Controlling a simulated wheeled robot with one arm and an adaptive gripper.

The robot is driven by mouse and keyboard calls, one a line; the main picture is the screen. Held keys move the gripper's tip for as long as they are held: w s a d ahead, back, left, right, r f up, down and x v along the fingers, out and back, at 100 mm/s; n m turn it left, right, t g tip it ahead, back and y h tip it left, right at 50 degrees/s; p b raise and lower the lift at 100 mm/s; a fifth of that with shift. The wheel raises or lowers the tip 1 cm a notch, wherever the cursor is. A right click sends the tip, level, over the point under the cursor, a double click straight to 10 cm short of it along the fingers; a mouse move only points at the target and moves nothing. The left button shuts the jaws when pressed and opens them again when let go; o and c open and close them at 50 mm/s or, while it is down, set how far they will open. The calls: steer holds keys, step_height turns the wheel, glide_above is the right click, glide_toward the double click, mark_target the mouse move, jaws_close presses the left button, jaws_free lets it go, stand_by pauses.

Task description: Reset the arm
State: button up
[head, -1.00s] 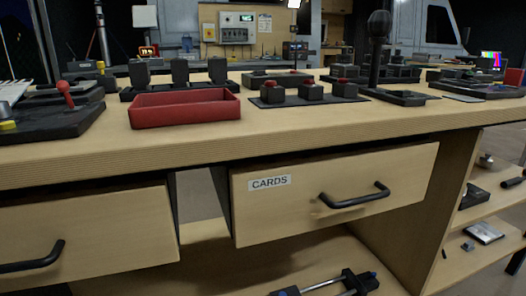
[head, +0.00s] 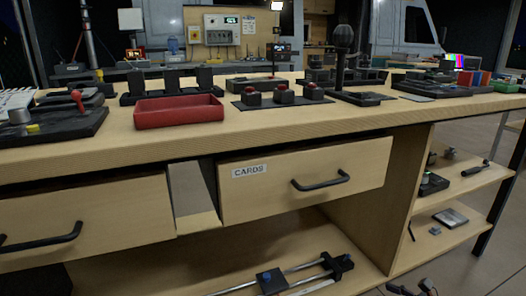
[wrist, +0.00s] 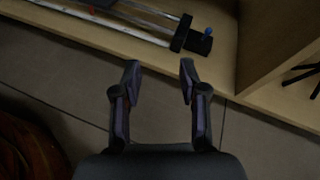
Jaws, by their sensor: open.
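My gripper (wrist: 158,82) shows in the wrist view, with its two fingers apart and nothing between them. It hangs over the dark floor, near the front edge of the wooden bottom shelf.
The CARDS drawer (head: 315,180) and the left drawer (head: 88,222) stick out a little under the wooden bench (head: 270,128). A red tray (head: 178,112) and button boxes (head: 283,96) stand on top. A rail slider (head: 275,280) lies on the bottom shelf, also in the wrist view (wrist: 120,18).

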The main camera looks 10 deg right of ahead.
steer(key=s+a+r+n+g+y+p, duration=0.15)
steer(key=a+r+n+g+p, duration=0.35)
steer(key=a+r+p, duration=0.6)
steer(key=s+a+r+n+g+y+p, duration=0.1)
steer(key=a+r+n+g+y+p, duration=0.3)
steer(key=a+r+n, duration=0.8)
steer(key=s+a+r+n+g+h+p, duration=0.2)
steer(key=s+a+r+p, duration=0.15)
steer(key=r+p, duration=0.35)
steer(key=s+a+r+n+g+h+p, duration=0.1)
steer(key=s+a+r+g+h+p, duration=0.15)
steer(key=s+r+p, duration=0.55)
steer(key=s+d+r+n+h+p, duration=0.1)
steer(key=s+r+n+h+p, duration=0.1)
steer(key=s+r+p, duration=0.2)
steer(key=s+d+r+n+h+p, duration=0.1)
steer(key=s+r+n+h+p, duration=0.2)
steer(key=r+p, duration=0.3)
steer(key=s+d+r+n+h+p, duration=0.2)
steer(key=r+p, duration=0.4)
steer(key=r, duration=0.7)
steer(key=s+h, duration=0.1)
steer(key=s, duration=0.1)
steer(key=shift+s+r+n, duration=0.2)
steer(key=shift+s+n, duration=0.1)
steer(key=shift+n, duration=0.1)
steer(key=shift+d+g, duration=0.1)
steer(key=shift+g, duration=0.15)
